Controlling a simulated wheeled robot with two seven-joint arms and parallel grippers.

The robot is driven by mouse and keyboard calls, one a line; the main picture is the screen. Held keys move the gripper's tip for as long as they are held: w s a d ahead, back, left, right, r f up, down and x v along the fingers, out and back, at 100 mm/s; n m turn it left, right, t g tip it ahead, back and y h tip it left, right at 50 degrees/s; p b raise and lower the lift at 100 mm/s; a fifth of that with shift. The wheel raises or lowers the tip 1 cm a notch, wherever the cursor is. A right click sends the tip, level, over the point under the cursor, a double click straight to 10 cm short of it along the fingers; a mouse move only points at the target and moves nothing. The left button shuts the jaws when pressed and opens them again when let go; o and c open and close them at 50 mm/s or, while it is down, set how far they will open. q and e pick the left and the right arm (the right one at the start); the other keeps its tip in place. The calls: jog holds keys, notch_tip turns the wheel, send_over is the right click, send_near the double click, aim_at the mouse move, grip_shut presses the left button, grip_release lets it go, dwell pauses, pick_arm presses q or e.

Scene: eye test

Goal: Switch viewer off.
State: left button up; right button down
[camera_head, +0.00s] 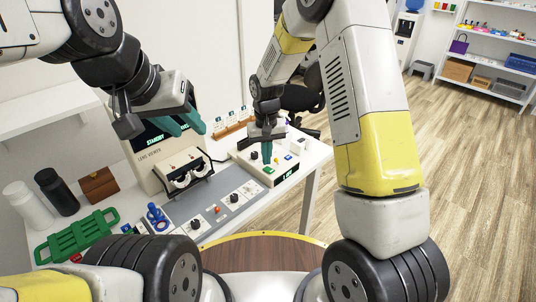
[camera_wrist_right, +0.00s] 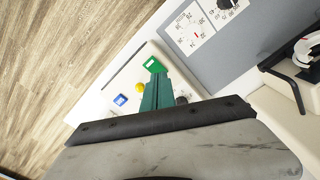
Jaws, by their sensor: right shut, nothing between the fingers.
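The lens viewer (camera_head: 148,160) is a pale cabinet on the table at the left. Its dark screen (camera_head: 155,139) shows green text that seems to read STANDBY. A pale control box (camera_head: 286,181) to its right has a small lit display, a green button (camera_wrist_right: 154,65), a yellow button (camera_wrist_right: 139,87), a blue button (camera_wrist_right: 120,100) and a dark knob (camera_head: 254,155). My right gripper (camera_head: 267,158) is shut and empty, its tips right by the green button; I cannot tell whether they touch. My left gripper (camera_head: 192,131) is open and empty in front of the viewer, partly hiding it.
A lens eyepiece unit (camera_head: 188,172) and a grey panel (camera_head: 239,191) with knobs lie in front of the viewer. A green rack (camera_head: 75,237), two bottles (camera_head: 56,191) and a brown box (camera_head: 98,185) stand at the left. A card rack (camera_head: 232,123) stands behind.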

jog(key=shift+r, duration=2.5)
notch_tip(320, 180, up, 9)
jog(key=t, duration=0.1)
send_over(267, 168)
jog(key=s+d, duration=0.3)
jog(key=d, duration=0.1)
jog(key=s+d+r+m+t+y, duration=0.1)
jog(key=s+d+r+t+y, duration=0.1)
jog(key=s+d+r, duration=0.35)
jog(key=s+d+r+t, duration=0.1)
jog(key=s+r, duration=0.2)
jog(key=s, duration=0.4)
jog(key=s+d+r+m+t, duration=0.1)
jog(key=s+d+r+t, duration=0.1)
jog(key=s+r, duration=0.2)
jog(key=s, duration=0.3)
jog(key=shift+s+d+r, duration=0.15)
jog(key=shift+s+r, duration=0.15)
jog(key=shift+s, duration=0.05)
